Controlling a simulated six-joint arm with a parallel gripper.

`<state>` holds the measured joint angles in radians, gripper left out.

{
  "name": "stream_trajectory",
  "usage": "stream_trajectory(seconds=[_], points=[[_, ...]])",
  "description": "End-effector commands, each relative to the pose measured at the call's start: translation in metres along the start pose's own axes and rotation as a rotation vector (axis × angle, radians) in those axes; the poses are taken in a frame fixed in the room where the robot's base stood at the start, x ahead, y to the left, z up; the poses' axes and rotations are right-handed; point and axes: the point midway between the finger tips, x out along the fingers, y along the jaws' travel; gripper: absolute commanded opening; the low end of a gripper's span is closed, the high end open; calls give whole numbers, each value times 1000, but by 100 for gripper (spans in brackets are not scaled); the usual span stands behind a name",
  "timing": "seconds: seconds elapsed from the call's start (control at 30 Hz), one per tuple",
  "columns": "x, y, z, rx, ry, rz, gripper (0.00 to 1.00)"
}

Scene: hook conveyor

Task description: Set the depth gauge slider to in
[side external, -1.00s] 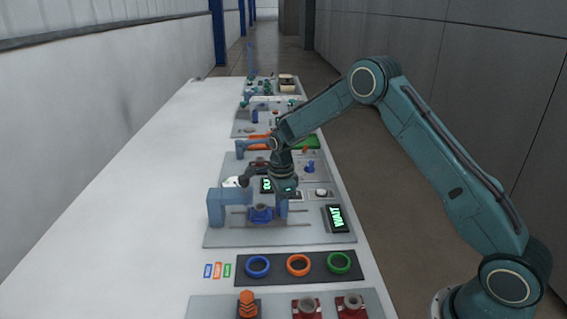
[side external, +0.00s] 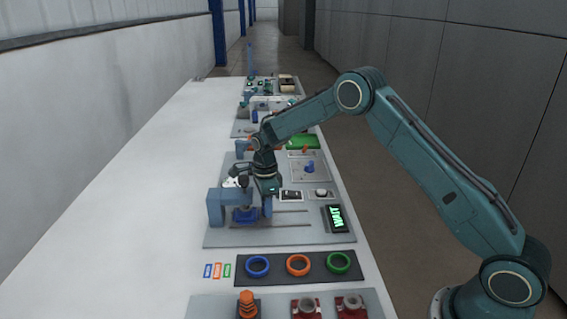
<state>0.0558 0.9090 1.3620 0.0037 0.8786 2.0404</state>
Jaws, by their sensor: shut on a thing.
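The depth gauge slider (side external: 245,216) is a dark blue carriage on two thin rails (side external: 285,212) on a grey board (side external: 290,236). It sits near the left end of the rails, beside and partly under a blue-grey bracket (side external: 215,206). My gripper (side external: 267,212) points down at the right side of the slider. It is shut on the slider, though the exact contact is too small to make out. The rails to the right of my gripper are bare. A black display (side external: 335,218) at the board's right reads "WAIT" in green.
In front lies a dark panel (side external: 278,267) with blue, orange and green rings. A nearer board holds an orange stacked part (side external: 247,303) and red fixtures. Other stations stand behind. The white table's left side (side external: 120,210) is clear.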

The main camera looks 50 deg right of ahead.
Motion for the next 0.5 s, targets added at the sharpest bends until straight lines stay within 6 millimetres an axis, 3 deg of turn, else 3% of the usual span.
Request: stream_trajectory(seconds=[0.13,0.17,0.27,0.5], points=[[-1,-2,6,-9,-11,-12,0],[-1,-2,6,-9,-11,-13,26],[-1,-2,6,-9,-11,-12,46],[-1,-1,4,-7,-8,-8,46]])
